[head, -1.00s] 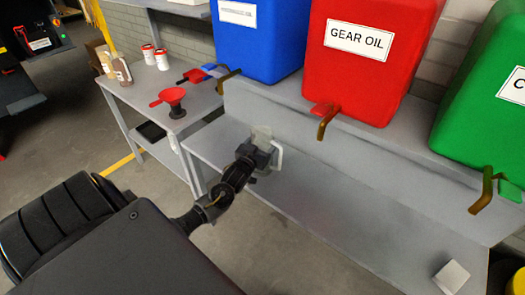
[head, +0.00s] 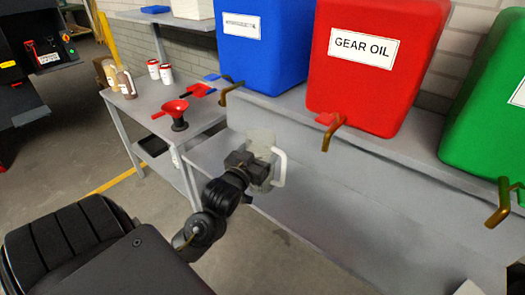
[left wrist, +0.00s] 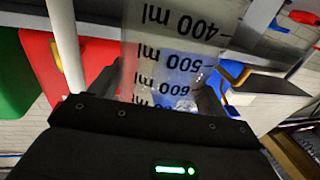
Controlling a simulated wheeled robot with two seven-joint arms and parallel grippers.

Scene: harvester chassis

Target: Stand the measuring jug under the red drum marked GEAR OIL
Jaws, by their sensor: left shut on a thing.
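The red drum marked GEAR OIL (head: 365,85) stands on the raised shelf, with a brass spout (head: 333,132) and red tap at its lower front. The clear measuring jug (head: 262,150) with a white handle is held upright in front of the bench, left of and lower than that spout. My left gripper (head: 255,168) is shut on the jug. In the left wrist view the jug's scale (left wrist: 180,60) fills the middle between the fingers, and the red drum (left wrist: 90,60) shows behind it. My right gripper is not in view.
A blue drum (head: 262,50) stands left of the red one and a green drum (head: 490,125) right, each with a brass spout. A lower bench surface runs beneath the shelf.

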